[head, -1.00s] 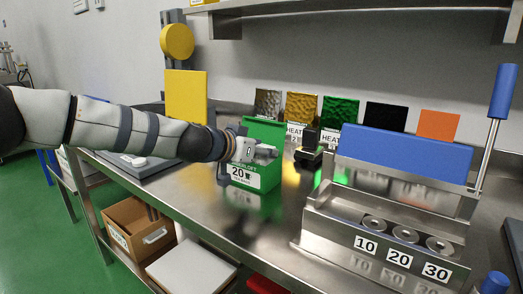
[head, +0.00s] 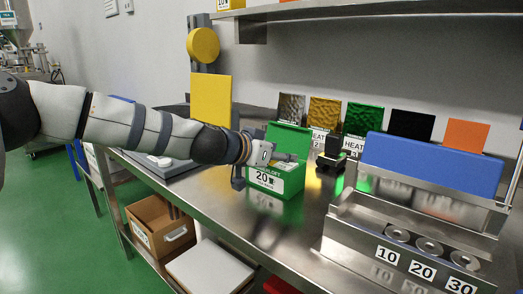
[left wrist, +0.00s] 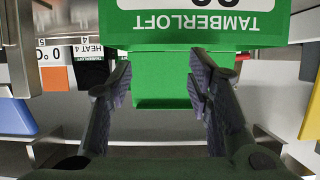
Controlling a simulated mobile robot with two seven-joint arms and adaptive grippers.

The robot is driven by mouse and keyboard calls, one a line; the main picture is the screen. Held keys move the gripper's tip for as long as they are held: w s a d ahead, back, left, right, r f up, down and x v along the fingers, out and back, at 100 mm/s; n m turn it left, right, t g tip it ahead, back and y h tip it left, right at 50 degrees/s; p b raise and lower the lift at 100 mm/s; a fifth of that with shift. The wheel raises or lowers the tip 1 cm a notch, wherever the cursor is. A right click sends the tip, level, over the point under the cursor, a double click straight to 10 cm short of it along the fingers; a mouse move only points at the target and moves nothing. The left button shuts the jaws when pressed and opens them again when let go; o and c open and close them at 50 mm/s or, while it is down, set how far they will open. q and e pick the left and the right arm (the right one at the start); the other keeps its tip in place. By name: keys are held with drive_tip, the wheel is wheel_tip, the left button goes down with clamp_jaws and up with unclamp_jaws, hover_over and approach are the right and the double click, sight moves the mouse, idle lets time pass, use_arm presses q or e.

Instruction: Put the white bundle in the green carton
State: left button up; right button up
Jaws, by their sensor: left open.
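The green carton (head: 293,181) stands on the steel bench in the head view, its lid raised at the back and a "20" label on its front. Its green front, with upside-down lettering, fills the top middle of the left wrist view (left wrist: 195,20). My left gripper (head: 283,157) is at the carton's left side, near its opening. The left wrist view shows its fingers (left wrist: 160,88) apart, with only green between them. I cannot make out the white bundle for sure; the carton's inside is hidden. My right gripper is not in view.
A small black device (head: 331,155) stands right of the carton. A steel rack with a blue panel (head: 430,163) fills the bench's right. Coloured cards (head: 363,120) line the back. A yellow board (head: 210,100) rises behind my left arm. A cardboard box (head: 160,232) sits below.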

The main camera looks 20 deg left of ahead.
use_arm(q)
drive_tip(key=p+v, duration=0.2)
drive_tip(key=v, duration=0.7)
drive_tip(key=shift+s, duration=0.15)
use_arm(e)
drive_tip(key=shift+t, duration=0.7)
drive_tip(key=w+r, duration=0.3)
